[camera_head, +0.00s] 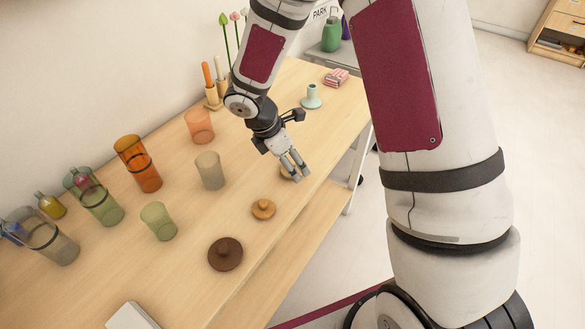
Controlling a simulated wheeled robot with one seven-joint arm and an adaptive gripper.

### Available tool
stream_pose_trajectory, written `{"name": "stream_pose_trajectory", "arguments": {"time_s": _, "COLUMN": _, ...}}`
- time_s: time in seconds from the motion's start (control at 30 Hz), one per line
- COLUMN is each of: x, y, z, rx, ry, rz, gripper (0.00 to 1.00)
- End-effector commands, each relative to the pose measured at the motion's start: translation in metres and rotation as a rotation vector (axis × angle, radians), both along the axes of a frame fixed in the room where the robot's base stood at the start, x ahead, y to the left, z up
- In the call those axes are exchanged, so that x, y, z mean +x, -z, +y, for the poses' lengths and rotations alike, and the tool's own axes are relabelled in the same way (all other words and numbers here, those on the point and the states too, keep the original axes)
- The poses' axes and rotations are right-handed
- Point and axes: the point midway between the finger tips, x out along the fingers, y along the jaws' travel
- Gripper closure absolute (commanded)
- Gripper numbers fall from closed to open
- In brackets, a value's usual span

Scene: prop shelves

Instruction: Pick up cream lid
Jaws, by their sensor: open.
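My gripper (300,171) hangs over the wooden table (178,270) near its right edge, fingers pointing down, open. A pale lid (286,174), likely the cream one, lies on the table just at and behind the fingers. Only a small part of it shows; the fingers hide the rest. I cannot tell whether they touch it. A tan wooden lid (263,207) with a knob and a larger dark brown lid (225,253) lie nearer to me along the same edge.
A beige glass (210,170), an orange glass (199,127) and a green glass (158,220) stand left of my gripper. Taller orange (138,164) and green (97,201) vessels stand farther left. A pale candle holder (311,98) and pink box (336,78) are behind.

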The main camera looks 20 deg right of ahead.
Motion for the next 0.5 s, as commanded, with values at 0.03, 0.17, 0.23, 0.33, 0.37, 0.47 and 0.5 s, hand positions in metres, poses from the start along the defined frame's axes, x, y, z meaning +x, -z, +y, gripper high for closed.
{"name": "stream_pose_trajectory", "arguments": {"time_s": 0.03, "x": 0.0001, "y": 0.0065, "z": -0.0023, "rx": 0.001, "ry": 0.001, "rz": 0.002, "gripper": 0.27}}
{"name": "stream_pose_trajectory", "arguments": {"time_s": 0.17, "x": 0.0006, "y": 0.0134, "z": -0.0055, "rx": 0.000, "ry": 0.000, "rz": 0.000, "gripper": 0.27}}
{"name": "stream_pose_trajectory", "arguments": {"time_s": 0.23, "x": 0.0007, "y": 0.0141, "z": -0.0059, "rx": 0.000, "ry": 0.001, "rz": 0.000, "gripper": 0.27}}
{"name": "stream_pose_trajectory", "arguments": {"time_s": 0.33, "x": 0.0008, "y": 0.0138, "z": -0.0058, "rx": 0.000, "ry": 0.001, "rz": 0.000, "gripper": 0.27}}
{"name": "stream_pose_trajectory", "arguments": {"time_s": 0.37, "x": 0.0008, "y": 0.0138, "z": -0.0058, "rx": 0.000, "ry": 0.001, "rz": 0.000, "gripper": 0.27}}
{"name": "stream_pose_trajectory", "arguments": {"time_s": 0.47, "x": 0.0008, "y": 0.0137, "z": -0.0058, "rx": 0.000, "ry": 0.001, "rz": -0.001, "gripper": 0.45}}
{"name": "stream_pose_trajectory", "arguments": {"time_s": 0.5, "x": 0.0007, "y": 0.0136, "z": -0.0057, "rx": 0.000, "ry": 0.001, "rz": -0.001, "gripper": 0.54}}
